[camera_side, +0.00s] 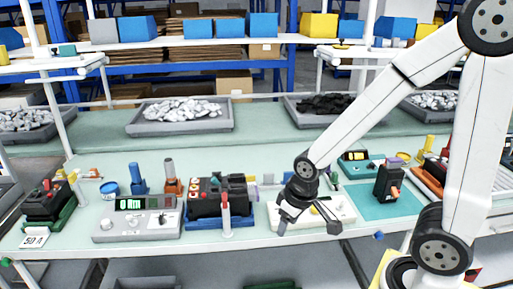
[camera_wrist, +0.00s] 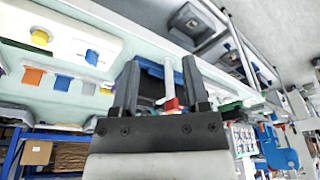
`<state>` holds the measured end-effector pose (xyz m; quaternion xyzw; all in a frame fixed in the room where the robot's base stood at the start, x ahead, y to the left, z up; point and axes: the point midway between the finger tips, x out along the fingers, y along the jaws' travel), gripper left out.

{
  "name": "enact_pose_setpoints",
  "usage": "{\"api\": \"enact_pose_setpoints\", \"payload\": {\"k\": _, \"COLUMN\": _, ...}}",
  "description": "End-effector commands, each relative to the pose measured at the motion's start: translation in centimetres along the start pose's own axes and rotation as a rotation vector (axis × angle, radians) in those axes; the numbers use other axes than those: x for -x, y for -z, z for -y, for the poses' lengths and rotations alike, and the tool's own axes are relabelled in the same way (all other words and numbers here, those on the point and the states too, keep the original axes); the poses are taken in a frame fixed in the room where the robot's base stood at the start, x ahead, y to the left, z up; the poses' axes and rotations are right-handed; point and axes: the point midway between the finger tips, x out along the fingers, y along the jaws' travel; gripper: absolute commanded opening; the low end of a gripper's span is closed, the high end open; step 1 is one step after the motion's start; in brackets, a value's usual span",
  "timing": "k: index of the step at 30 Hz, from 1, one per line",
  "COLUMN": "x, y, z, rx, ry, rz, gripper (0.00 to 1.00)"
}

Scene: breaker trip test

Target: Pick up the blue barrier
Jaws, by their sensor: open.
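A small blue-grey flat piece (camera_wrist: 62,82), which looks like the blue barrier, stands in a row of small coloured pieces in the wrist view, beside an orange one (camera_wrist: 33,77). In the side view the row is small and partly behind my wrist, so I cannot single out the blue one. My gripper (camera_side: 308,224) points down over the front of the bench, above the white panel. Its fingers are spread with nothing held. In the wrist view my gripper (camera_wrist: 160,75) has a red and white post in the background between its fingers; the barrier is off to the left.
A black breaker (camera_side: 205,198) on a blue base and a red-and-white post (camera_side: 226,215) stand left of my gripper. The white panel (camera_side: 343,209) lies below it. A teal plate (camera_side: 378,204) with a dark device is to the right. Grey trays (camera_side: 180,128) stand behind.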

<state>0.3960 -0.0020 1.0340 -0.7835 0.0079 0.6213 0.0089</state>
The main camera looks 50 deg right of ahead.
Motion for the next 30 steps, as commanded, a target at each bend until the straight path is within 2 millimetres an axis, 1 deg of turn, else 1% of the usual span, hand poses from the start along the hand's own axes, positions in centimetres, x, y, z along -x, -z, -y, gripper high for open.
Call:
{"api": "enact_pose_setpoints", "payload": {"k": 5, "x": -0.3, "y": 2.0, "z": -1.0, "rx": -0.123, "ry": -0.008, "rz": 0.012, "gripper": 0.59}}
{"api": "enact_pose_setpoints", "payload": {"k": 8, "x": -0.6, "y": 3.9, "z": -2.1, "rx": -0.244, "ry": -0.017, "rz": 0.023, "gripper": 0.59}}
{"api": "enact_pose_setpoints", "payload": {"k": 11, "x": -1.0, "y": 6.1, "z": -3.6, "rx": -0.397, "ry": -0.029, "rz": 0.036, "gripper": 0.59}}
{"api": "enact_pose_setpoints", "payload": {"k": 15, "x": -1.7, "y": 9.2, "z": -6.2, "rx": -0.629, "ry": -0.048, "rz": 0.054, "gripper": 0.59}}
{"api": "enact_pose_setpoints", "payload": {"k": 17, "x": -2.0, "y": 10.4, "z": -7.4, "rx": -0.73, "ry": -0.057, "rz": 0.061, "gripper": 0.59}}
{"api": "enact_pose_setpoints", "payload": {"k": 21, "x": -2.9, "y": 13.0, "z": -10.5, "rx": -0.962, "ry": -0.08, "rz": 0.076, "gripper": 0.59}}
{"api": "enact_pose_setpoints", "payload": {"k": 26, "x": -4.0, "y": 15.3, "z": -14.4, "rx": -1.23, "ry": -0.11, "rz": 0.088, "gripper": 0.59}}
{"api": "enact_pose_setpoints", "payload": {"k": 30, "x": -5.1, "y": 16.9, "z": -18.0, "rx": -1.463, "ry": -0.139, "rz": 0.099, "gripper": 0.59}}
